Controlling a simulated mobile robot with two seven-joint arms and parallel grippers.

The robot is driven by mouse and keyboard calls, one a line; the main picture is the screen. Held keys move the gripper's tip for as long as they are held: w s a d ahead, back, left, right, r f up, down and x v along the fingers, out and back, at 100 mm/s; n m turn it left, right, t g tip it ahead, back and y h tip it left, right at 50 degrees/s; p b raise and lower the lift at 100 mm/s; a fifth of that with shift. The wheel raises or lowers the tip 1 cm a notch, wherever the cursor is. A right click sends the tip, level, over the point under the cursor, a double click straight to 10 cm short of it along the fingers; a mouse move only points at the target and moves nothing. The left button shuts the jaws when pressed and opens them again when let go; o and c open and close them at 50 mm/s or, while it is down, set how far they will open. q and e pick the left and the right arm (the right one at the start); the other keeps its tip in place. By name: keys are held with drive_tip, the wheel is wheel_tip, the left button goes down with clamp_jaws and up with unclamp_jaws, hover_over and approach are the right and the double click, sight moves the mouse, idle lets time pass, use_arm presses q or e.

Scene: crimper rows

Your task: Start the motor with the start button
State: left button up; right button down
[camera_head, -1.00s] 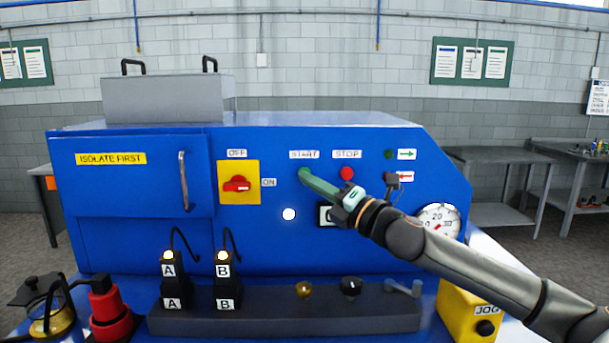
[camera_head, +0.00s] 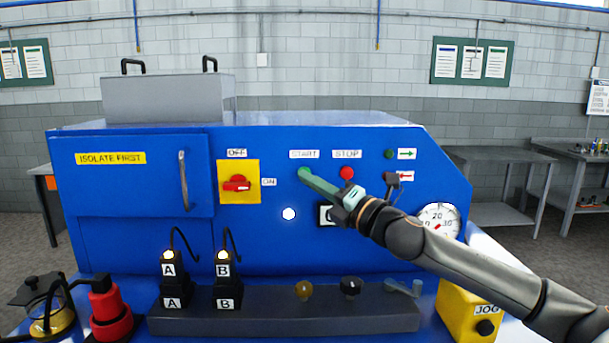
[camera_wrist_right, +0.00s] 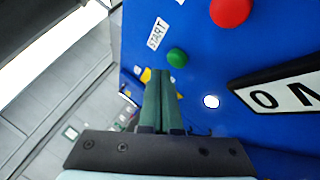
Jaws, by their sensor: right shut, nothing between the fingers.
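The green start button (camera_head: 304,172) sits under the START label (camera_head: 304,154) on the blue machine's front panel (camera_head: 130,245). My right gripper (camera_head: 312,181) is shut and empty, its green fingers reaching from the lower right to the button. In the right wrist view, the button (camera_wrist_right: 177,57) shows just beyond the shut fingertips (camera_wrist_right: 161,76); I cannot tell whether they touch. The red rotary switch (camera_head: 237,184) on its yellow plate has its handle lying level, toward ON. My left gripper is out of view.
The red stop button (camera_head: 347,173) is close right of the start button, above my gripper. A round white lamp (camera_head: 289,214) is below. A dial gauge (camera_head: 439,221) is partly behind my arm. A yellow JOG box (camera_head: 471,312) stands at the lower right.

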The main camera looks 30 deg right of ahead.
idle(0.5)
drive_tip(key=shift+w+d+p, duration=0.2)
drive_tip(key=shift+w+p, duration=0.15)
drive_tip(key=shift+p, duration=0.05)
drive_tip(key=shift+w+d+p, duration=0.3)
drive_tip(key=shift+w+p, duration=0.1)
idle(0.7)
idle(0.4)
drive_tip(key=shift+s+a+b, duration=0.5)
drive_tip(key=shift+s+b, duration=0.05)
drive_tip(key=shift+s, duration=0.2)
